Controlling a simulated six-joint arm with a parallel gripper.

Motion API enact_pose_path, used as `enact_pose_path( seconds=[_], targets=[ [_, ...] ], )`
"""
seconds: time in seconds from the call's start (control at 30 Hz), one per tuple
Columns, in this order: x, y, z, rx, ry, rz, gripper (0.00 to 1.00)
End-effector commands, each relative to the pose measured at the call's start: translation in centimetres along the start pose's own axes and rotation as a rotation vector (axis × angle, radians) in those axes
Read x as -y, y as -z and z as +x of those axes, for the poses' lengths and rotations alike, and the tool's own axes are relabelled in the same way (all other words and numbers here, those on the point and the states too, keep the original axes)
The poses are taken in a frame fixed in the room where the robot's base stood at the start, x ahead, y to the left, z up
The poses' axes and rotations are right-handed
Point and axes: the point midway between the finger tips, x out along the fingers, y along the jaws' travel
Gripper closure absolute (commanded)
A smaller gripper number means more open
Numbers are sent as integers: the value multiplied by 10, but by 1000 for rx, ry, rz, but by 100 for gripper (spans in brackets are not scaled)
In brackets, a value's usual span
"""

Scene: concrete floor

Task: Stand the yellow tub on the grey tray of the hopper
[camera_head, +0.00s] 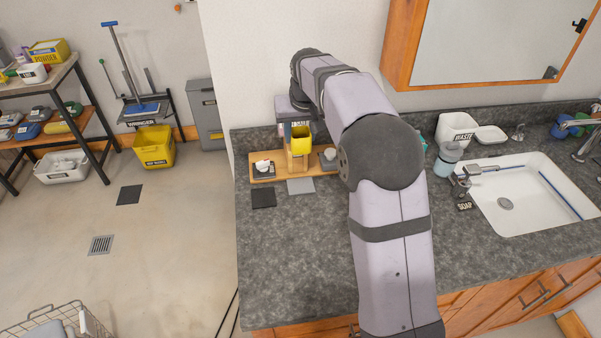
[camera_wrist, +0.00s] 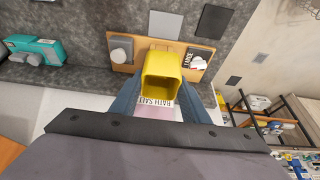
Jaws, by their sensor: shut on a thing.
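The yellow tub (camera_head: 301,141) is held above the wooden board at the back left of the counter; it also shows in the wrist view (camera_wrist: 162,72). My gripper (camera_wrist: 160,98) is shut on it, with one blue-grey finger on each side. A pale lavender box with a "BATH SALT" label (camera_wrist: 155,101) shows just beyond the tub in the wrist view; it may be the hopper. I cannot tell whether the tub touches anything below.
The wooden board (camera_head: 325,169) bears a round grey item (camera_head: 329,154) and a dark pad with a white item (camera_head: 263,168). Dark (camera_head: 263,198) and grey (camera_head: 301,186) flat squares lie in front. The sink (camera_head: 540,190) is right. The front left counter is clear.

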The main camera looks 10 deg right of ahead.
Motion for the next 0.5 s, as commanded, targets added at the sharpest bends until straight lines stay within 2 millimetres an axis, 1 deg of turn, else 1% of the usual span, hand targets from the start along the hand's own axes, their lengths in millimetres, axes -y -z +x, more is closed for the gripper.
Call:
enact_pose_path(
  seconds=[0.03,0.1,0.3,0.4,0.5],
  targets=[
    [0,-6,11,6,-1,0,80],
    [0,-12,26,7,0,0,80],
    [0,-28,64,5,0,0,80],
    [0,-32,76,2,0,0,80],
    [0,-35,84,2,0,0,80]
  ],
)
